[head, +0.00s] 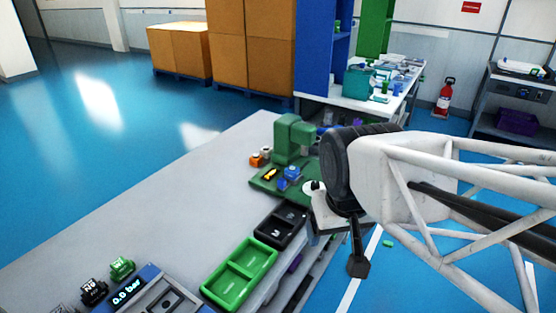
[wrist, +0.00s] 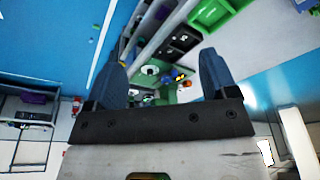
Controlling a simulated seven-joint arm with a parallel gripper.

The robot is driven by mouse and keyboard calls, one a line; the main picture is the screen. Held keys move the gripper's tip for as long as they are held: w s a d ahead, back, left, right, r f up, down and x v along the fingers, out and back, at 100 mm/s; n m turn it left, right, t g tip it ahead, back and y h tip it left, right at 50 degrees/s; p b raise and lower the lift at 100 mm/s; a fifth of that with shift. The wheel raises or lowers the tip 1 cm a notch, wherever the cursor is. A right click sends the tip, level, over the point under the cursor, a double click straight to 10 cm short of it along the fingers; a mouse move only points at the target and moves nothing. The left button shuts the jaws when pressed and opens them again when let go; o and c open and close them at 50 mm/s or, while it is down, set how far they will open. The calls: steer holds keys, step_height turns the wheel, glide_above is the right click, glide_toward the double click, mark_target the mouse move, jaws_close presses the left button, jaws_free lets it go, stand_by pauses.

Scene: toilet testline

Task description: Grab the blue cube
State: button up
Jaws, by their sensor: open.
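A small blue cube (head: 291,172) sits on a green fixture (head: 291,137) near the far end of the grey table. A small blue patch, likely the same cube, shows in the wrist view (wrist: 180,71) beyond my fingers, among green parts. My gripper (wrist: 163,61) is open, its two dark blue fingers spread with nothing held between them. It is apart from the cube. In the head view my arm comes in from the right and its dark wrist is just right of the fixture; the fingers are not clearly seen there.
An orange cube (head: 257,159) lies left of the fixture. A black tray (head: 280,227) and a green tray (head: 240,273) line the table's right edge. Green (head: 122,268) and black (head: 94,291) blocks stand near the front. The table's left part (head: 150,210) is bare.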

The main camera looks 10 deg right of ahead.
steer(key=w+d+r+m, duration=0.1)
steer(key=w+r+m, duration=0.1)
steer(key=w, duration=1.2)
steer(key=m+g, duration=0.3)
steer(key=m, duration=0.3)
glide_above(292, 168)
steer(key=f, duration=2.1)
steer(key=shift+s, duration=0.2)
steer(key=shift+w+f+m, duration=0.25)
steer(key=shift+f+m, duration=0.05)
steer(key=shift+f, duration=1.25)
steer(key=shift+f, duration=0.1)
